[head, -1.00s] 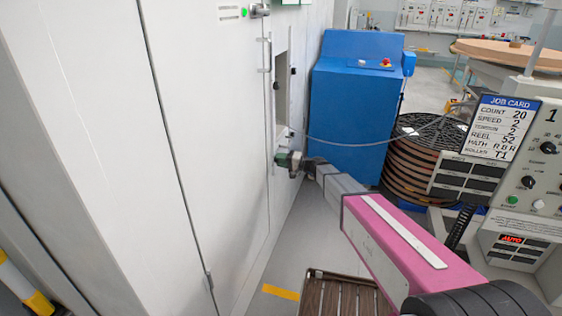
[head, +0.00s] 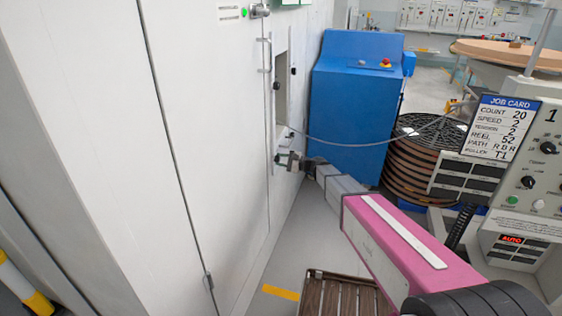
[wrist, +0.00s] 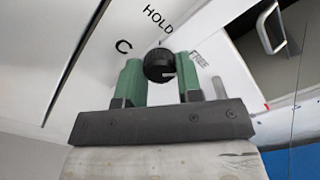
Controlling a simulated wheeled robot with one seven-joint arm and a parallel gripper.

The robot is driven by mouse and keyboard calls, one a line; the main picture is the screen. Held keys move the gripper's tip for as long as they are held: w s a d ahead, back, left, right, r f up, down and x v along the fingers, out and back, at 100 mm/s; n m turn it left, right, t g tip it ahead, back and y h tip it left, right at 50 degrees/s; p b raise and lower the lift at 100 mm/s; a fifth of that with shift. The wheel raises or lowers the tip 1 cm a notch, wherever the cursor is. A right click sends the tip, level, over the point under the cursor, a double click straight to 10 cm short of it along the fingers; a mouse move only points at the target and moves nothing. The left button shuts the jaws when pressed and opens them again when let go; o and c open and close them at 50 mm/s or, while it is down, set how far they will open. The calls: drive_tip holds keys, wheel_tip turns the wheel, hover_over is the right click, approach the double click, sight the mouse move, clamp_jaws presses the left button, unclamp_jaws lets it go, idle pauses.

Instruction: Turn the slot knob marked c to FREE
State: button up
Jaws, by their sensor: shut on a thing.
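The slot knob c (wrist: 158,66) is a round black knob on a white panel, seen in the wrist view. The letter C is printed to its upper left, HOLD above it and FREE to its right. A small pale mark shows on the knob's lower right, but I cannot tell exactly which word it points at. My gripper (wrist: 158,60) has its two green fingers on either side of the knob and is shut on it. In the head view my gripper (head: 289,161) is against the white cabinet's side, and the knob is hidden there.
The white cabinet (head: 215,130) fills the left. A recessed opening (head: 281,85) lies above my gripper. A blue cabinet (head: 350,105), stacked reels (head: 413,165) and a job card (head: 502,128) are to the right. A slatted brown thing (head: 345,293) is on the floor below my arm.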

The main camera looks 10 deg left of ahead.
drive_tip(key=shift+m, duration=0.4)
drive_tip(key=o, duration=0.9)
drive_tip(key=shift+o, duration=0.2)
drive_tip(key=d, duration=1)
drive_tip(key=shift+s+d, duration=0.4)
drive_tip(key=s+d+f+n+h, duration=0.2)
drive_tip(key=s+d+h, duration=0.4)
drive_tip(key=d, duration=0.5)
drive_tip(key=s+d+f+n+h, duration=0.2)
drive_tip(key=s+d+n+h, duration=0.2)
drive_tip(key=s+d, duration=0.6)
drive_tip(key=s+d+f+n+g+h, duration=0.1)
drive_tip(key=s+d+f+n+h, duration=0.1)
drive_tip(key=s+d+h, duration=0.6)
drive_tip(key=d, duration=0.4)
drive_tip(key=shift+d+f+n, duration=0.3)
drive_tip(key=shift+f+n, duration=0.05)
drive_tip(key=shift+n, duration=0.05)
